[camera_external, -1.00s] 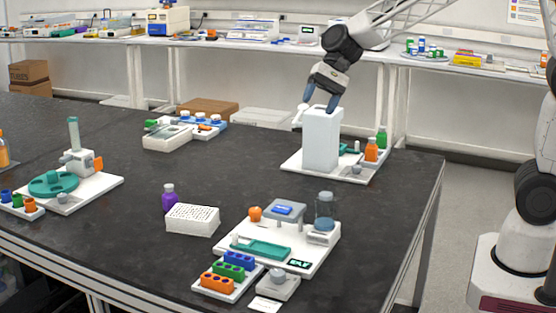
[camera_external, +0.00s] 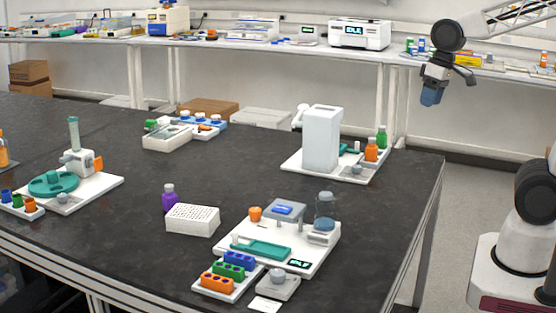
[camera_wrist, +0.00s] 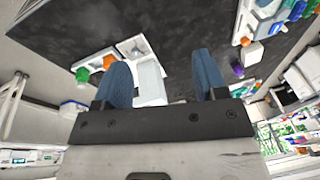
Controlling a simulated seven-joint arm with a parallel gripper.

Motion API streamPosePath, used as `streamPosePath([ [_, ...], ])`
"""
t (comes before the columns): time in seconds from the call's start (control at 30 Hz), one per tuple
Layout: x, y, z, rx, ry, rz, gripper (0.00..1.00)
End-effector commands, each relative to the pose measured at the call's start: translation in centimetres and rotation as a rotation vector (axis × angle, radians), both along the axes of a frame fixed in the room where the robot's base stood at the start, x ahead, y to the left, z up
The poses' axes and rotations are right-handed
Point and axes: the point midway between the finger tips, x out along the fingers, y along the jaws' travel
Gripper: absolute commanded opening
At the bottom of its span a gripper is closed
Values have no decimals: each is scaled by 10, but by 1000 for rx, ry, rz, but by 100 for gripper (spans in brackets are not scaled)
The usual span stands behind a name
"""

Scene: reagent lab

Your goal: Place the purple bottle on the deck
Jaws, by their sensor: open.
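The purple bottle (camera_external: 169,198) stands upright on the black table, just behind a white perforated rack (camera_external: 192,221) that hides its lower part. A small purple shape (camera_wrist: 238,70) in the wrist view is probably the same bottle. Several white bases stand on the table, and I cannot tell which is the deck; one candidate is the base with the teal tray (camera_external: 318,252), right of the bottle. My gripper (camera_external: 431,97) is up beyond the table's right end, far from the bottle. Its blue fingers (camera_wrist: 162,62) are apart, with nothing held between them.
A tall white box (camera_external: 322,140) stands on a base at the right back, beside orange (camera_external: 371,149) and green (camera_external: 382,136) bottles. Coloured racks (camera_external: 229,271) sit at the front. A teal-disc device (camera_external: 53,183) is at left.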

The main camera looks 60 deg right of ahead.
Motion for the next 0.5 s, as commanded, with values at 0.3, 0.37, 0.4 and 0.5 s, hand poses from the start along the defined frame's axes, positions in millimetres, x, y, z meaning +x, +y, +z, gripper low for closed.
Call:
streamPosePath([
  [0.3,-51,-22,-9,-140,-40,112,66],
  [0.37,-54,-24,-11,-150,-41,120,66],
  [0.4,-55,-24,-11,-152,-42,124,66],
  [0.5,-56,-25,-11,-156,-43,126,66],
])
